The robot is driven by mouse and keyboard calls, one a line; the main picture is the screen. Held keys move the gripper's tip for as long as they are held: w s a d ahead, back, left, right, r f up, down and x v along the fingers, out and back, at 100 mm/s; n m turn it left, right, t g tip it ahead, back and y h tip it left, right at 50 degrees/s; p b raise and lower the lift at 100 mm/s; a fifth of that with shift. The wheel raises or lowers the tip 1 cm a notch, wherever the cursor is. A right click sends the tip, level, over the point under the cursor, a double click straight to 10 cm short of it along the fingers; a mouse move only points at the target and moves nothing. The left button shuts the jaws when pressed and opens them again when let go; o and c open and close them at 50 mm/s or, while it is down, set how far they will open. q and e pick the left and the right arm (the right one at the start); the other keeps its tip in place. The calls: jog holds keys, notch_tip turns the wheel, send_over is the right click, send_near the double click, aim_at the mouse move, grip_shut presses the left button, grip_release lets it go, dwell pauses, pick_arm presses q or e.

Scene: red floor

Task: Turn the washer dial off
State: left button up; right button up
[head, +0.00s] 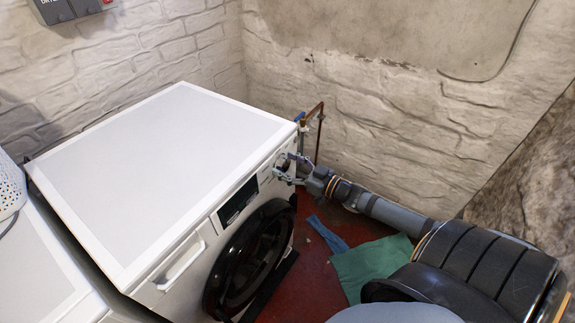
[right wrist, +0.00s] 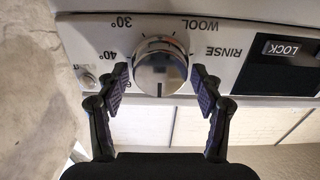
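The white washer (head: 170,165) stands in the corner with its round black door (head: 248,262) facing right. Its silver dial (right wrist: 160,68) shows close up in the right wrist view, with a dark pointer mark toward the bottom of the picture. Labels such as WOOL, RINSE, 30° and 40° ring it. In the head view the dial is small and partly hidden by my right gripper (head: 288,170). The right gripper's fingers (right wrist: 160,90) are spread on both sides of the dial, close to its rim; I cannot tell whether they touch it. My left gripper is not in view.
A second white appliance (head: 45,275) stands at the left with a white basket (head: 10,185) on it. A small button (right wrist: 88,80) and a dark LOCK panel (right wrist: 285,50) flank the dial. Brick walls close off the back. Green cloth (head: 368,262) lies on the red floor.

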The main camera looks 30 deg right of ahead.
jog(key=shift+o, duration=0.3)
jog(key=v, duration=0.7)
jog(key=shift+s, duration=0.25)
jog(key=shift+d, duration=0.15)
dwell(0.5)
